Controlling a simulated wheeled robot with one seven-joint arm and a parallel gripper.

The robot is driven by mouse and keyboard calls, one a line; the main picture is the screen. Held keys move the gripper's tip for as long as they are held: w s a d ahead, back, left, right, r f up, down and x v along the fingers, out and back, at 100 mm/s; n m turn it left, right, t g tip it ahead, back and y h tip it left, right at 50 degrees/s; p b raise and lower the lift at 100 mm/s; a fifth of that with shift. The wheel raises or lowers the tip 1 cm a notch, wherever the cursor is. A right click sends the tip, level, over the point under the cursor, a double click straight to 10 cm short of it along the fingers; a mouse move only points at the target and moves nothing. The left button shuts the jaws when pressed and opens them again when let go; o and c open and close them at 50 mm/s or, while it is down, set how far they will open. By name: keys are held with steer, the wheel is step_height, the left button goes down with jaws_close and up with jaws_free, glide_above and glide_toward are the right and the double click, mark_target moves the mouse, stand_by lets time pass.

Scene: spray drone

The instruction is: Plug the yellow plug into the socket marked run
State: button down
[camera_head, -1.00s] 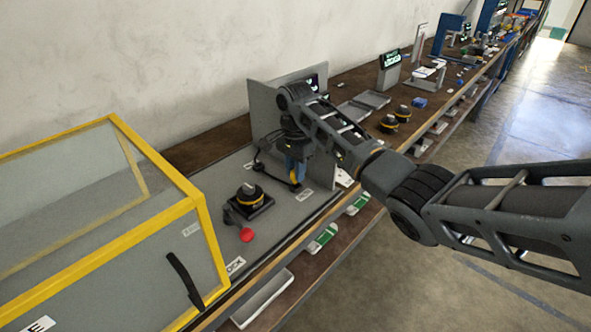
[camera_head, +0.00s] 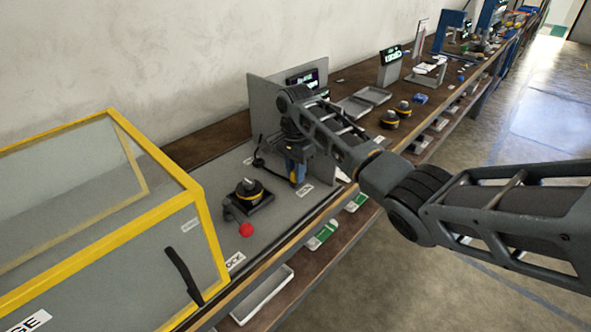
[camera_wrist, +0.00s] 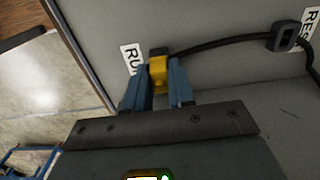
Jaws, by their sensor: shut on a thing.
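The yellow plug (camera_wrist: 158,72) is between the two blue fingers of my gripper (camera_wrist: 160,82), which is shut on it in the wrist view. The plug's dark end points at the grey panel beside the label (camera_wrist: 131,60) that reads "RU", partly covered. A black cable (camera_wrist: 215,41) runs from the plug to the right. The run socket itself is hidden behind the plug and fingers, so I cannot tell whether the plug is in it. In the head view my gripper (camera_head: 297,174) is low over the grey deck.
A black cable clip (camera_wrist: 284,36) holds the cable near a second label (camera_wrist: 309,22) reading "RES". In the head view a yellow-framed case (camera_head: 205,235), a red knob (camera_head: 246,230) and a black-and-yellow device (camera_head: 250,193) stand left of my gripper. A grey upright panel (camera_head: 262,105) stands behind it.

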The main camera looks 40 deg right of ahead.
steer(key=shift+f, duration=0.2)
steer(key=c, duration=0.9)
jaws_free()
steer(key=shift+r, duration=0.15)
step_height(320, 180, up, 8)
steer(key=shift+f+b, duration=0.2)
steer(key=shift+b, duration=0.3)
